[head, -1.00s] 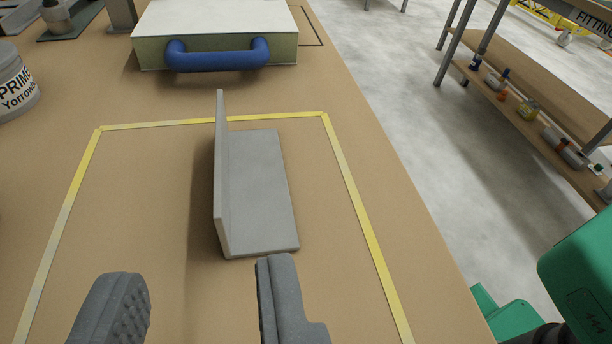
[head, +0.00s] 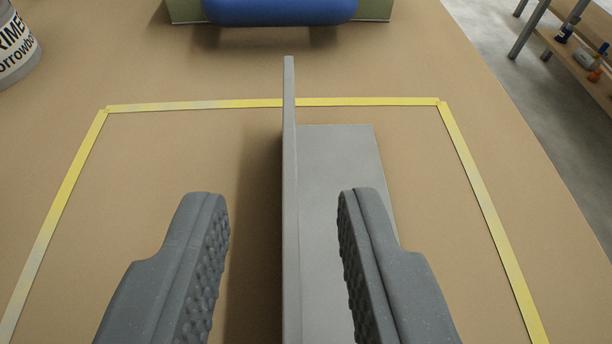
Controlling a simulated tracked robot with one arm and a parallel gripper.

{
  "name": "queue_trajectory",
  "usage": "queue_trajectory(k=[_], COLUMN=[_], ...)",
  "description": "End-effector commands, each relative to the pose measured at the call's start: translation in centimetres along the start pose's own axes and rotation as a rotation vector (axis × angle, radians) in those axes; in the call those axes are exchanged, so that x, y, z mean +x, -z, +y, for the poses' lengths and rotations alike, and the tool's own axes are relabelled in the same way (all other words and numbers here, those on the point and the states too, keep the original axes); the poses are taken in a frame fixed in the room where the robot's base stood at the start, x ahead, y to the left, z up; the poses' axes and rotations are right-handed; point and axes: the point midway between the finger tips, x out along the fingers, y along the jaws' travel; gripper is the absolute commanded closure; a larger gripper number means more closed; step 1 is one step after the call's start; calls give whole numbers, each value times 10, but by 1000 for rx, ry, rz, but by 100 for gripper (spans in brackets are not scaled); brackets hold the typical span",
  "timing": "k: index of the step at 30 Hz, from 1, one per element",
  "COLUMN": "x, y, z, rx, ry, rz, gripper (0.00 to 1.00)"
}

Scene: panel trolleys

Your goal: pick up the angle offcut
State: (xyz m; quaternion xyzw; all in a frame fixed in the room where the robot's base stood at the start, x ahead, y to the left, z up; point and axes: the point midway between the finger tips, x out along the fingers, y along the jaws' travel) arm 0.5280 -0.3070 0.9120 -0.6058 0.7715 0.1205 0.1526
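The angle offcut (head: 335,165) is a grey L-shaped piece on the brown table top, inside a yellow tape outline. Its thin upright flange (head: 289,160) stands along its left edge and its flat flange lies to the right. My gripper (head: 286,200) is open, with one dark ribbed finger on each side of the upright flange. Neither finger appears to touch the upright flange. The right finger is over the flat flange and hides part of it. The near end of the offcut runs out of the bottom of the picture.
The yellow tape (head: 270,103) frames the offcut. A box with a blue handle (head: 280,10) stands beyond it. A primer tin (head: 14,48) stands at the far left. The table's right edge drops to a grey floor with a shelf rack (head: 575,40).

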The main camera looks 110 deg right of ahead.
Motion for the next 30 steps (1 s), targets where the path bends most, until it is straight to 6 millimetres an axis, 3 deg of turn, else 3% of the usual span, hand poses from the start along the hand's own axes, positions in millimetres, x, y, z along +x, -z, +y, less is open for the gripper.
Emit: queue_trajectory(k=[6, 14, 18, 30], x=[20, 21, 21, 20], y=[-1, 0, 0, 4], z=[0, 0, 0, 0], rx=[1, 1, 0, 1], ry=[-1, 1, 1, 2], rz=[-1, -1, -1, 0], gripper=[70, 70, 100, 100])
